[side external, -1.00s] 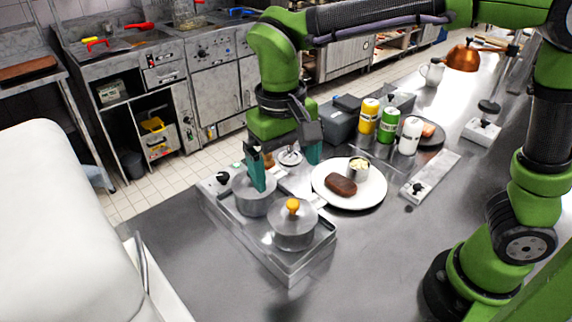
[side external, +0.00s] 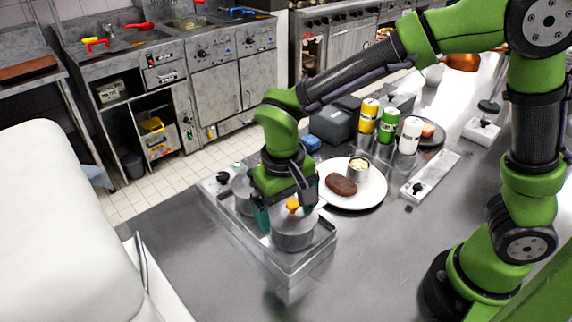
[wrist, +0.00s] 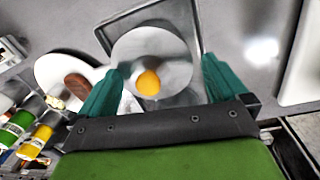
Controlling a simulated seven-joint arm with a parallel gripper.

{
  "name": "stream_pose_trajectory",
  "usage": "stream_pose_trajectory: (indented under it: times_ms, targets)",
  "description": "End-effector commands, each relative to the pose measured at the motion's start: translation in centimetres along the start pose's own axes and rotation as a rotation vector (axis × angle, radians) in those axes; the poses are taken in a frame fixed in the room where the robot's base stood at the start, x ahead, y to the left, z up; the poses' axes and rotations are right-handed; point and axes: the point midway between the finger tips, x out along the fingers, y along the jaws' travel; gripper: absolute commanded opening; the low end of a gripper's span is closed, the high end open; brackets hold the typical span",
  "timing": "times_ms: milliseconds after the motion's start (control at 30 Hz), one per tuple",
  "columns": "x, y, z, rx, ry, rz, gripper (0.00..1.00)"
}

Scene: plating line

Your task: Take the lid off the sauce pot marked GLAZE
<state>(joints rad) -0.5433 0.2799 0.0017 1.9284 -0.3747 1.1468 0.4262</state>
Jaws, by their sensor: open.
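A grey sauce pot (side external: 293,238) with a grey lid (wrist: 178,47) and an orange-yellow knob (side external: 293,205) stands at the near end of a metal tray (side external: 290,268). The knob also shows in the wrist view (wrist: 148,82). A second grey pot (side external: 242,192) stands behind it on the tray, mostly hidden by my gripper. I cannot read a GLAZE mark on either pot. My gripper (side external: 285,206) is open over the near pot. Its teal fingers are on either side of the knob, with visible gaps, in the wrist view (wrist: 160,82). The lid sits on the near pot.
Yellow (side external: 368,115), green (side external: 388,125) and white (side external: 410,135) bottles stand behind. The counter's near right is clear.

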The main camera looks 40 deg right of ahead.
Motion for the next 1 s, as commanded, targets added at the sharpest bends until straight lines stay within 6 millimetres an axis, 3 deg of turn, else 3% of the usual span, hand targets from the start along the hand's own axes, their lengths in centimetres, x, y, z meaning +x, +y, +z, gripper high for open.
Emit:
stream_pose_trajectory:
  times_ms: [67,400,733,1000]
  targets:
    - [0.0,0.0,0.0,0.0,0.0,0.0,0.98]
    - [-0.1,0.0,0.0,0.0,0.001,-0.001,0.5]
    - [-0.5,0.0,-0.1,0.0,0.003,-0.002,0.5]
    - [-3.4,0.2,-0.1,0.002,0.005,-0.003,0.5]
